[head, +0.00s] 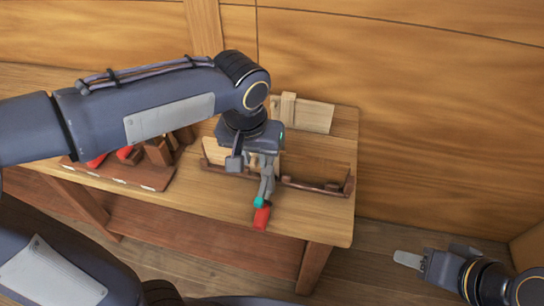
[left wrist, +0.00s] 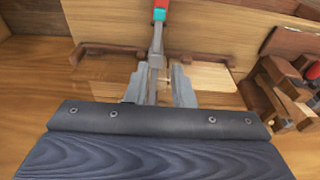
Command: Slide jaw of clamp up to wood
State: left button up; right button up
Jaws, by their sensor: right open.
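The clamp's grey bar (head: 267,186) with a teal piece (head: 258,202) and red handle (head: 261,217) extends from under my left gripper (head: 264,158) over the workbench's front part. In the left wrist view, the bar (left wrist: 156,50) runs between the two fingers of my left gripper (left wrist: 158,83), which stand on either side of it; whether they press on it is unclear. A pale wood piece (left wrist: 210,77) lies just right of the fingers there. The clamp's sliding jaw and its gap to the wood are hidden. My right gripper (head: 408,260) is empty, off the bench at lower right.
A dark brown rail (head: 318,186) lies along the workbench (head: 338,222). A pale board (head: 312,116) is at the bench's back. A brown board (head: 130,176) with red and wooden tools is at left. The front right bench corner is clear. A wooden wall (head: 420,120) stands behind.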

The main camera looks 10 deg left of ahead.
aim_at(263, 185)
pick_arm(q)
jog(key=w+f+b, duration=0.1)
jog(key=f+b, duration=0.2)
jog(key=f, duration=0.1)
jog(key=w+f+b, duration=0.1)
jog(key=f+b, duration=0.3)
jog(key=f, duration=0.1)
jog(key=w+f+b, duration=0.1)
jog(key=f+b, duration=0.2)
jog(key=f, duration=0.1)
jog(key=shift+d+f, duration=0.3)
jog(key=shift+d, duration=0.05)
jog(key=shift+s+b, duration=0.2)
jog(key=shift+b, duration=0.1)
jog(key=shift+c, duration=0.4)
jog(key=shift+s, duration=1)
jog(key=shift+w, duration=0.6)
